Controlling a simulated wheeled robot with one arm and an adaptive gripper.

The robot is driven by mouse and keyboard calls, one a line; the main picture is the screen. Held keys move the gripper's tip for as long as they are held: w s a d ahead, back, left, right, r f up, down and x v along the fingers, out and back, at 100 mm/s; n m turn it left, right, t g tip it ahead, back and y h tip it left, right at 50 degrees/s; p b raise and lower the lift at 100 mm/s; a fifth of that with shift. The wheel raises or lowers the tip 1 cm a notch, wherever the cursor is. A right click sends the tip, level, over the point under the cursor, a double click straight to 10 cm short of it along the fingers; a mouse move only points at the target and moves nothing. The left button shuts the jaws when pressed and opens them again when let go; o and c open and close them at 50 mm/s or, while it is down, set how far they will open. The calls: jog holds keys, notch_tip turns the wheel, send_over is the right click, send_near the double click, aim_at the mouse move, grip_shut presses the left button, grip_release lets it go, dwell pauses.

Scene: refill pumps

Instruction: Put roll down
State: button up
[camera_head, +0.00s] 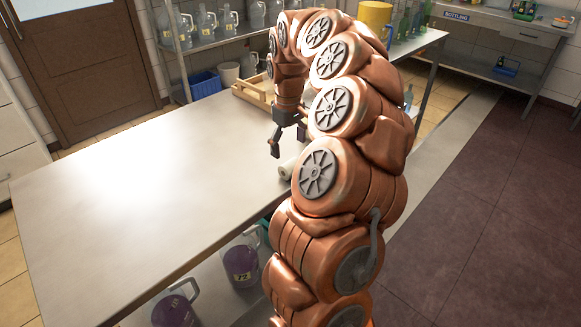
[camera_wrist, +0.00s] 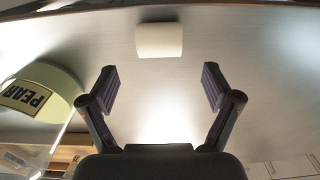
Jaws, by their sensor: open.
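A small white roll (camera_head: 287,169) lies on its side on the steel table (camera_head: 130,185), partly hidden by my arm in the head view. It also shows in the wrist view (camera_wrist: 159,41), centred beyond the fingertips and apart from them. My gripper (camera_head: 287,143) is above the table close to the roll. In the wrist view its two fingers (camera_wrist: 161,89) are spread wide with nothing between them.
A rounded container with a PEAR label (camera_wrist: 45,90) is close to the left finger in the wrist view. A wooden tray (camera_head: 252,96) is on the table behind my gripper. Labelled jugs (camera_head: 240,262) stand on the lower shelf. The table's left part is clear.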

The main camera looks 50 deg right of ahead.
aim_at(289, 162)
jog(key=shift+f+p, duration=0.55)
jog(key=shift+f, duration=3.3)
jog(key=c, duration=1.4)
jog(key=shift+r, duration=0.1)
